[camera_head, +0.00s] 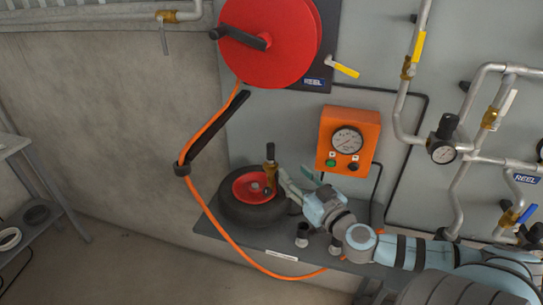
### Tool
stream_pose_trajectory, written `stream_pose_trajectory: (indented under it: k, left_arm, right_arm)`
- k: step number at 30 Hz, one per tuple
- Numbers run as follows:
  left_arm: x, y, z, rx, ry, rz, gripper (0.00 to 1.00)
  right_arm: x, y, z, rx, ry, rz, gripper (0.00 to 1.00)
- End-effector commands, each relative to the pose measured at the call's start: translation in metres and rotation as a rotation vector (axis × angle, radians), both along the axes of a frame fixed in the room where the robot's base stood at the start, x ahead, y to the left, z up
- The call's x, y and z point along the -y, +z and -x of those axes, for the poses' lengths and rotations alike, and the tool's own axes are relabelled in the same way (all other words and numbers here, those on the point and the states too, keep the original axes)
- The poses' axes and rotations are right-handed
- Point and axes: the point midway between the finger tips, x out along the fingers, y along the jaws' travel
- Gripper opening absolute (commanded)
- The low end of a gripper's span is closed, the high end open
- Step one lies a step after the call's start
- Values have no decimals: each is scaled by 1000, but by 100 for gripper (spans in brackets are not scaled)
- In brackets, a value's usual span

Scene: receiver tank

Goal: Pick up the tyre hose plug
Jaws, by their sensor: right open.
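A tyre (231,213) with a red hub lies flat on the grey shelf. A brass fitting with a black top (270,165), which looks like the tyre hose plug, stands upright at the right part of the hub. My right gripper (292,171) comes in from the right. It is open, with its fingers just right of the fitting and over the tyre's right edge; I see nothing between them. I cannot tell whether a fingertip touches the fitting. My left gripper is not in view.
An orange hose (209,219) hangs from the red reel (270,40) and loops below the shelf (223,237). Small black-topped fittings (302,234) stand under my right wrist. An orange gauge box (348,140) is on the wall behind. Pipes and valves fill the right.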

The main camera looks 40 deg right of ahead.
Motion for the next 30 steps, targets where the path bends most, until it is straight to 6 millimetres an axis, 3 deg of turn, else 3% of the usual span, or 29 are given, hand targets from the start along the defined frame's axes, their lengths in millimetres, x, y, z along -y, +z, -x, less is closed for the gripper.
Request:
stream_pose_trajectory:
  k: [1, 4, 18, 26, 30]
  left_arm:
    - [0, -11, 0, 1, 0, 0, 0]
    - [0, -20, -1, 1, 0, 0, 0]
    - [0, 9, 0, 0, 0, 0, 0]
    - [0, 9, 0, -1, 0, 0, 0]
    - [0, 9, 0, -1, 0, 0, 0]
  right_arm:
    - [2, -3, -11, 10, 1, -5, 43]
    - [7, -3, -36, 12, -3, -11, 43]
    - [19, 7, -122, 3, -5, -12, 43]
    - [20, 3, -132, 1, -1, -5, 43]
    - [21, 2, -132, 1, -2, -5, 24]
